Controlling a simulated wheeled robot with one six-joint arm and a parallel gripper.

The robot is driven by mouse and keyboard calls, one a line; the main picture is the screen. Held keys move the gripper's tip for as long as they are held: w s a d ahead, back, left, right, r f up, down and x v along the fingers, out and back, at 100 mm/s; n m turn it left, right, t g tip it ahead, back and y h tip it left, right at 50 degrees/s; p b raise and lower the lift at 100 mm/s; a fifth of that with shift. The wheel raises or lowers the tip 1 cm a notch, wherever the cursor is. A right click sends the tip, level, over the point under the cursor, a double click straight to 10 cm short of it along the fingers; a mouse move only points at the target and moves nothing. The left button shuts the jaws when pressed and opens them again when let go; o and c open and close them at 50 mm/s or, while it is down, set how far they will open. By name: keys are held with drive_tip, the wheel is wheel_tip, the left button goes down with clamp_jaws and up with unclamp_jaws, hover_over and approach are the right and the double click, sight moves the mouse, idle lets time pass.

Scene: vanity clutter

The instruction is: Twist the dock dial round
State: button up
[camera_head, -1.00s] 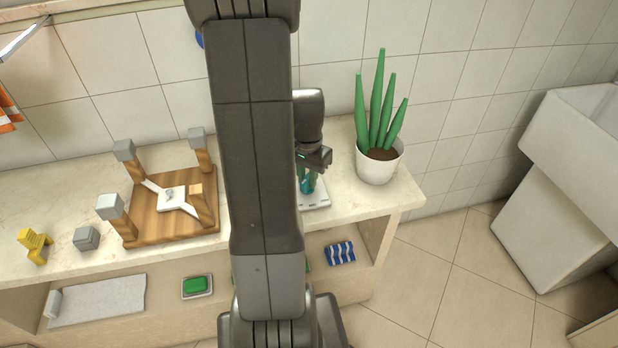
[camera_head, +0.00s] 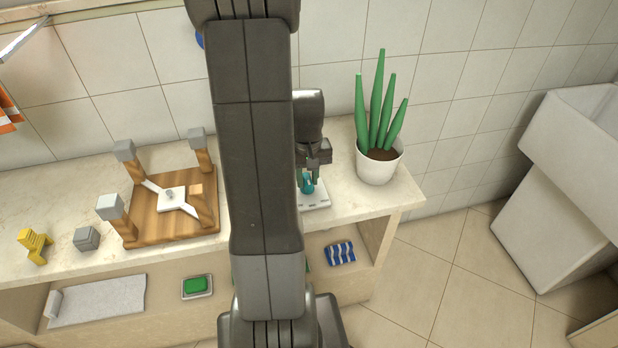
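The dock (camera_head: 318,200) is a white, flat base on the counter, just right of my arm, which hides its left part. The dial (camera_head: 307,184) is a small teal knob standing on it. My gripper (camera_head: 308,176) points down over the dock with its fingers around or beside the dial. The fingers are small and dark here, so I cannot tell whether they press on the dial.
A potted plant (camera_head: 376,165) stands close to the right of the dock. A wooden board with posts (camera_head: 165,225), a grey cube (camera_head: 87,238) and a yellow piece (camera_head: 35,243) are at the left. Below, the shelf holds a green-topped dish (camera_head: 197,286) and a striped cloth (camera_head: 341,252).

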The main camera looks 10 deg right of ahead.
drive_tip(key=o, duration=0.6)
wheel_tip(320, 180, up, 7)
drive_tip(key=p, duration=0.5)
drive_tip(key=shift+p, duration=0.3)
drive_tip(key=shift+f, duration=0.1)
wheel_tip(320, 180, down, 8)
drive_tip(key=b, duration=0.6)
drive_tip(key=shift+r, duration=0.2)
drive_tip(key=shift+r+m, duration=0.35)
drive_tip(key=shift+m, duration=0.55)
